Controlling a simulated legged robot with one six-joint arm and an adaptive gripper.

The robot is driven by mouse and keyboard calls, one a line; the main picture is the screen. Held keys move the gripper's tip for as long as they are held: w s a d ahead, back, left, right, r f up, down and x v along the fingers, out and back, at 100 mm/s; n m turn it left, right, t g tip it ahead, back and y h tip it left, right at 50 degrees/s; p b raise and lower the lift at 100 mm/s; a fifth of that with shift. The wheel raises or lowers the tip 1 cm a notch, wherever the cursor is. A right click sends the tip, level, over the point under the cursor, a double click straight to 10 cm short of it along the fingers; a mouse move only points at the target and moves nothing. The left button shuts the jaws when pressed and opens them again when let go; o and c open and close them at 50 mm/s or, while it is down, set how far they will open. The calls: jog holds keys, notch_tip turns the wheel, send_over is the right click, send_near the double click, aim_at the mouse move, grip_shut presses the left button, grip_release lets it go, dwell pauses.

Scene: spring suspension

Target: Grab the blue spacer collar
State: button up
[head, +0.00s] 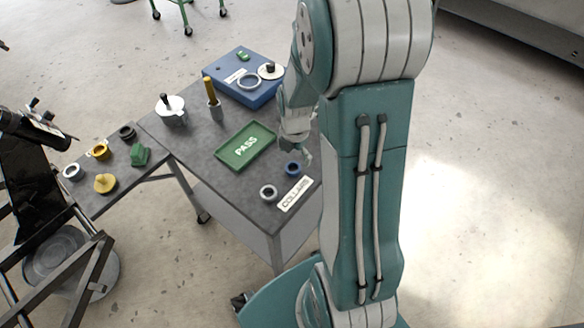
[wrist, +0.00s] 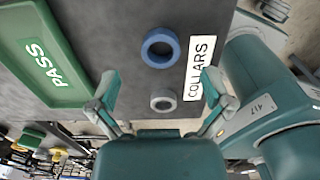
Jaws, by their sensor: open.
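The blue spacer collar (head: 293,169) lies flat on the grey table near its right edge, beside the white COLLARS label (head: 295,194). In the wrist view the blue collar (wrist: 174,47) lies ahead of the fingertips, between their lines. My gripper (head: 303,154) is above the table close to the blue collar in the head view. In the wrist view my gripper (wrist: 160,84) has its fingers spread wide with nothing between them but a grey collar (wrist: 163,100) on the table below. The blue collar is not touched in the wrist view.
The grey collar also shows in the head view (head: 268,192), nearer the table's front edge. A green PASS tray (head: 222,160) lies to the left. A blue box (head: 237,93), a gold-topped post (head: 216,112) and a white-based part (head: 172,117) stand farther back.

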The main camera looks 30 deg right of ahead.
aim_at(293, 167)
notch_tip(293, 167, down, 4)
jog(key=shift+s, duration=0.1)
jog(key=shift+a+f, duration=0.2)
jog(key=shift+a, duration=0.35)
jog(key=shift+d, duration=0.3)
jog(key=c, duration=1.2)
jog(key=shift+d, duration=0.1)
